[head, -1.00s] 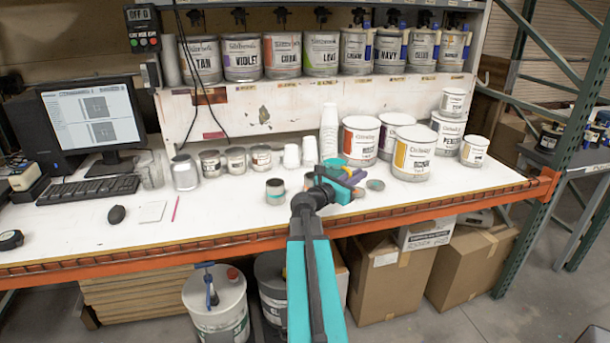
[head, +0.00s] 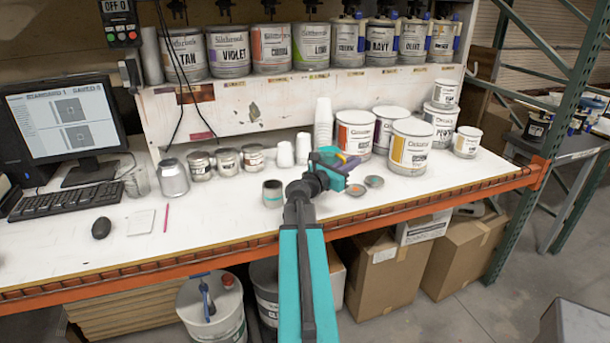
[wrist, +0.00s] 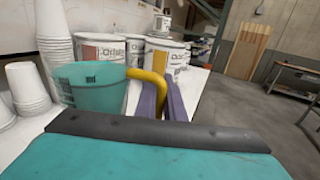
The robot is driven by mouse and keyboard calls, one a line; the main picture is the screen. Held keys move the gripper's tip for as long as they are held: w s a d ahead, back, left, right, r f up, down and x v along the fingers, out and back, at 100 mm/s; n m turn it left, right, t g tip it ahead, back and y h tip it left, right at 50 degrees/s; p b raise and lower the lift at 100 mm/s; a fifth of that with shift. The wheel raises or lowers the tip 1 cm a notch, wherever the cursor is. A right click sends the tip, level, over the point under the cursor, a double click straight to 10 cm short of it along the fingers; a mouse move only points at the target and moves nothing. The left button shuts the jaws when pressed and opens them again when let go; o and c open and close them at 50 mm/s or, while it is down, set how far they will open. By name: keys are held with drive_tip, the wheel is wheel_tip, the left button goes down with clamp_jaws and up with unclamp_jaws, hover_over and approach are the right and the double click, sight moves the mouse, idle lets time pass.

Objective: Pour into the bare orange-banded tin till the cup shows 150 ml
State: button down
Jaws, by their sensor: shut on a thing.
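My gripper (head: 345,163) is above the bench, its purple fingers (wrist: 161,98) shut on the yellow handle (wrist: 150,80) of a teal cup (wrist: 90,88). The cup also shows in the head view (head: 327,157); it looks roughly upright. Its scale reading and contents cannot be made out. A small open tin with a teal band (head: 273,194) stands on the bench left of my gripper.
Stacked white cups (head: 323,124) stand behind the gripper. Large labelled cans, one with an orange label (head: 354,134), stand at the back right. Several small grey tins (head: 227,160) and a silver canister (head: 173,178) stand left. The front right of the bench is clear.

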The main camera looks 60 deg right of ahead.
drive_tip(key=shift+w+a+r, duration=0.1)
drive_tip(key=shift+w+r, duration=0.1)
drive_tip(key=shift+w, duration=0.05)
drive_tip(key=shift+s+r+n+p, duration=0.15)
drive_tip(key=shift+r+n+p, duration=0.25)
drive_tip(key=shift+n, duration=0.1)
drive_tip(key=shift+r+n+h, duration=0.55)
drive_tip(key=shift+n+h, duration=0.05)
drive_tip(key=shift+n, duration=0.5)
drive_tip(key=shift+n, duration=0.5)
drive_tip(key=shift+w, duration=0.2)
